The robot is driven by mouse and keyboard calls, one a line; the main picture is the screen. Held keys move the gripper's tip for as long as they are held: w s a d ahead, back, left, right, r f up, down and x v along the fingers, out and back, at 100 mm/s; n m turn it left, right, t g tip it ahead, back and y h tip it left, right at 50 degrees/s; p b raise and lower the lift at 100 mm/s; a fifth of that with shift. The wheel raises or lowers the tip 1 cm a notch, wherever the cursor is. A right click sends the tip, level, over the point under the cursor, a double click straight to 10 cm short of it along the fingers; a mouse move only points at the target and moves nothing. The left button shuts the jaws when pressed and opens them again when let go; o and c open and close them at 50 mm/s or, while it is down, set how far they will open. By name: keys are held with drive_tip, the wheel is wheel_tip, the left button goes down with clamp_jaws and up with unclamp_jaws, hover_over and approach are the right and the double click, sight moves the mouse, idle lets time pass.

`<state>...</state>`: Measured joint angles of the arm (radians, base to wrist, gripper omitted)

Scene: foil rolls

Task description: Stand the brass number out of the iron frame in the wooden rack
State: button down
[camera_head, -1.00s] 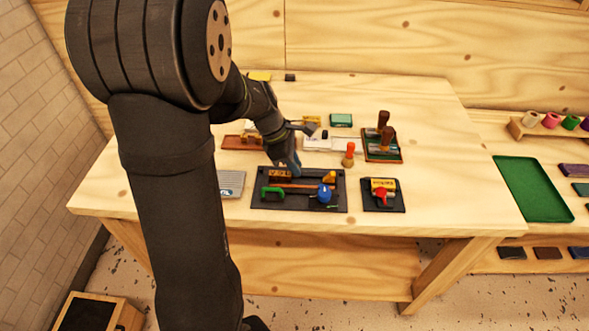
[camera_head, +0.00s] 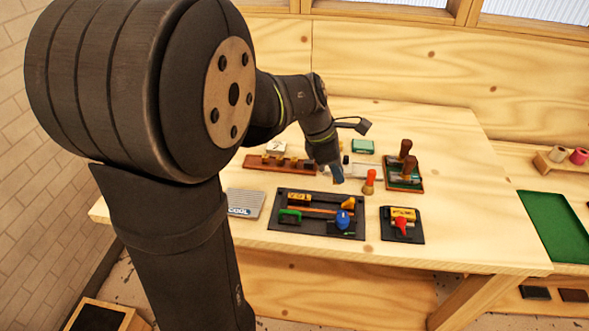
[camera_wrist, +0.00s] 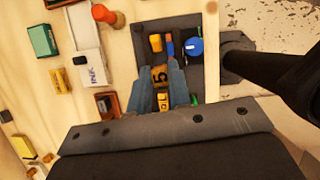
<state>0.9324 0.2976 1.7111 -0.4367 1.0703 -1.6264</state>
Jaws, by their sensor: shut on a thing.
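My gripper (camera_wrist: 160,88) is shut on a brass number (camera_wrist: 160,76) marked 5, seen between the blue-grey fingers in the wrist view. In the head view my gripper (camera_head: 338,179) hangs above the table just behind the dark tray, and the number cannot be made out there. The iron frame (camera_head: 298,200) lies at the back left of the dark tray with brass pieces in it; it is partly hidden by the fingers in the wrist view. The long reddish-brown wooden rack (camera_head: 262,163) lies behind and left of the tray, with small pieces standing in it.
The dark tray (camera_head: 322,229) also holds a green-handled tool and a blue-knobbed tool. A red-orange handle (camera_head: 369,182) stands right of my gripper. A white ink box (camera_head: 367,170) and a green box (camera_head: 363,146) lie behind. A COOL plate (camera_head: 244,204) lies left.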

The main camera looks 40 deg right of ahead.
drive_tip(key=w+a+n+t, duration=0.1)
drive_tip(key=w+a+n, duration=0.15)
drive_tip(key=w, duration=1.65)
drive_tip(key=shift+n+h, duration=0.3)
drive_tip(key=shift+n, duration=0.15)
drive_tip(key=w+a+f, duration=0.1)
drive_tip(key=w+f, duration=0.1)
drive_tip(key=w, duration=0.1)
drive_tip(key=w+a+f, duration=0.2)
drive_tip(key=w, duration=0.2)
drive_tip(key=w+a+f, duration=0.1)
drive_tip(key=w+f, duration=0.1)
drive_tip(key=w, duration=0.1)
drive_tip(key=shift+w+a+f, duration=0.15)
drive_tip(key=shift+w+f, duration=0.1)
drive_tip(key=shift+f, duration=0.15)
drive_tip(key=shift+w+a+f, duration=0.15)
drive_tip(key=shift+w+f, duration=0.15)
drive_tip(key=shift+f, duration=1.9)
drive_tip(key=c, duration=1.8)
unclamp_jaws()
drive_tip(key=shift+f, duration=0.15)
drive_tip(key=o, duration=0.5)
drive_tip(key=shift+c, duration=0.2)
